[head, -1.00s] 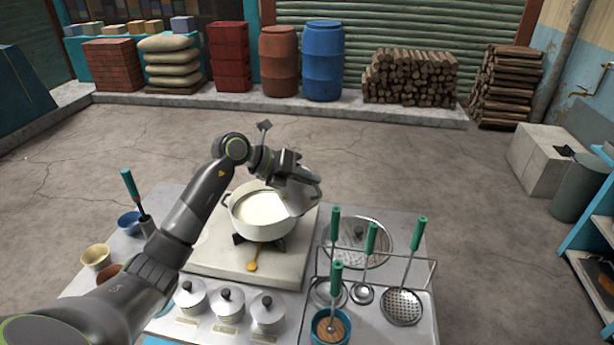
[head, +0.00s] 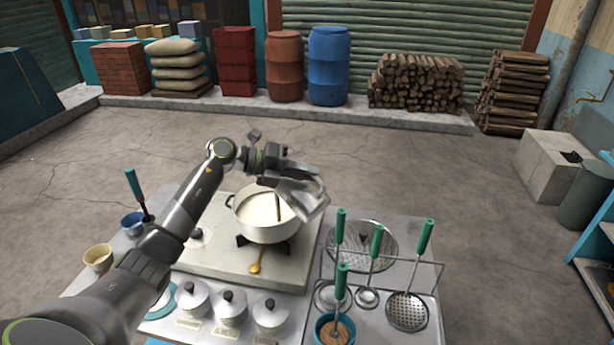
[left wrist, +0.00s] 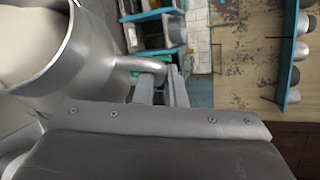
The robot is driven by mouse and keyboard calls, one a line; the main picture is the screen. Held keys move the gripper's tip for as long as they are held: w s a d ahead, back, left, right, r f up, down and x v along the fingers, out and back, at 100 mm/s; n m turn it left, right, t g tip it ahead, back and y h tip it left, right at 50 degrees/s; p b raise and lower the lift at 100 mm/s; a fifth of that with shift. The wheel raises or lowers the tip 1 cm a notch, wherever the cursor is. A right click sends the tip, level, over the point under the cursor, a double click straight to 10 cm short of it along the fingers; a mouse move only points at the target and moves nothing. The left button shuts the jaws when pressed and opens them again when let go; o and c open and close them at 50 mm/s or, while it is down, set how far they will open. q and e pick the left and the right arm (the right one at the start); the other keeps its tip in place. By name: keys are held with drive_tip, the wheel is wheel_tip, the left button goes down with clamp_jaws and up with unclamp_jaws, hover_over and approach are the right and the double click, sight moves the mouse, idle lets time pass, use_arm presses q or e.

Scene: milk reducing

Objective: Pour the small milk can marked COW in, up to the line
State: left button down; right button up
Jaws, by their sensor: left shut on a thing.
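The small silver milk can (head: 308,200) is tilted, above the right rim of the white pot (head: 262,232). My left gripper (head: 282,186) is shut on the can's handle. The left wrist view shows the can (left wrist: 85,60) close up, with its handle (left wrist: 150,66) between my left gripper's fingers (left wrist: 160,90). White milk (head: 258,208) lies in the pot, and a dark upright strip (head: 278,207) shows inside it. No COW marking can be read on the can. My right gripper is out of view.
Several lidded pots (head: 229,306) line the front. A rack (head: 440,275) with green-handled ladles and a skimmer (head: 408,312) stands at the right.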

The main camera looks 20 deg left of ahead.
use_arm(q)
drive_tip(key=shift+a+r, duration=0.15)
drive_tip(key=shift+w+a+r+n+h+b, duration=0.15)
drive_tip(key=shift+a+n+h+b, duration=0.2)
drive_tip(key=shift+a+h+b, duration=0.1)
drive_tip(key=shift+w+a+r+n+h+b, duration=0.1)
drive_tip(key=shift+w+a+n+h+b, duration=0.05)
drive_tip(key=shift+a+n+h+b, duration=0.25)
drive_tip(key=shift+a+t+h+b, duration=0.2)
drive_tip(key=shift+t+h+b, duration=0.05)
drive_tip(key=shift+t+b, duration=0.05)
drive_tip(key=shift+r, duration=0.1)
